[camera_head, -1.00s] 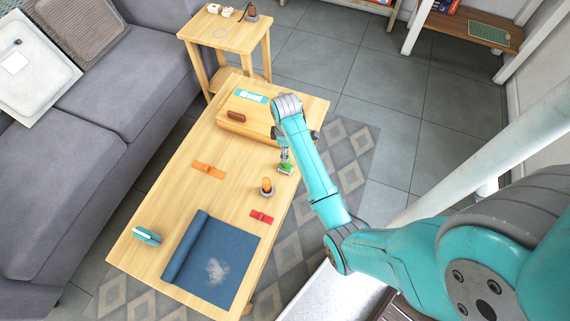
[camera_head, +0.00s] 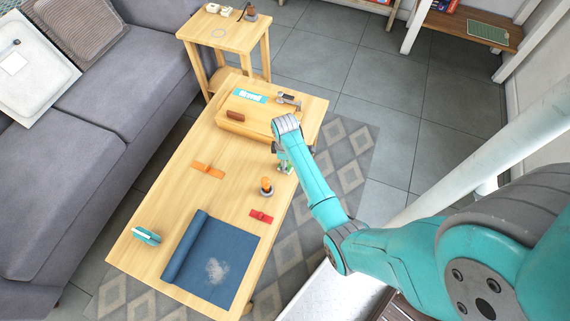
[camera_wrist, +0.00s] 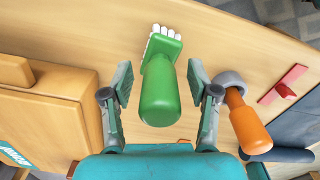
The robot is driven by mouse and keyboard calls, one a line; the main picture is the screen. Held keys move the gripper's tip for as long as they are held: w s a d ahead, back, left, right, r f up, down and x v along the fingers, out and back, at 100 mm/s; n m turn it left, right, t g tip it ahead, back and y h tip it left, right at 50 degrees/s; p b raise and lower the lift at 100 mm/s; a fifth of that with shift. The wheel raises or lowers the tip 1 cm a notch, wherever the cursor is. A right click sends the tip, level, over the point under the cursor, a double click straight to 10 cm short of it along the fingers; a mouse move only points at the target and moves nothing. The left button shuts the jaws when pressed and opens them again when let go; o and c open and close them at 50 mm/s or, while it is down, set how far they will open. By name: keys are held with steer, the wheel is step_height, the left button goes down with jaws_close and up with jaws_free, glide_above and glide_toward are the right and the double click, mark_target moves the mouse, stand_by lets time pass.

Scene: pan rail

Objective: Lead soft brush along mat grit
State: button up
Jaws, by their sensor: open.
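A green-handled brush (camera_wrist: 162,92) with white bristles lies between my open fingers in the wrist view, with a gap on each side. In the head view only a bit of its green (camera_head: 288,169) shows beside my gripper (camera_head: 281,158). My gripper also shows in the wrist view (camera_wrist: 160,80), its two fingers spread either side of the handle. A blue mat (camera_head: 238,248) lies on the table's near end, its left edge rolled up. A pale patch of grit (camera_head: 217,271) is on it.
An orange-handled tool (camera_wrist: 248,124) stands in a grey holder close beside my right finger. A red block (camera_head: 261,216), an orange block (camera_head: 208,170) and a teal item (camera_head: 146,236) sit on the table (camera_head: 185,195). A raised wooden box (camera_head: 262,119) is at the far end.

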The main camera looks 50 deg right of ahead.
jaws_close()
steer(key=shift+r, duration=3.55)
steer(key=shift+r, duration=2.5)
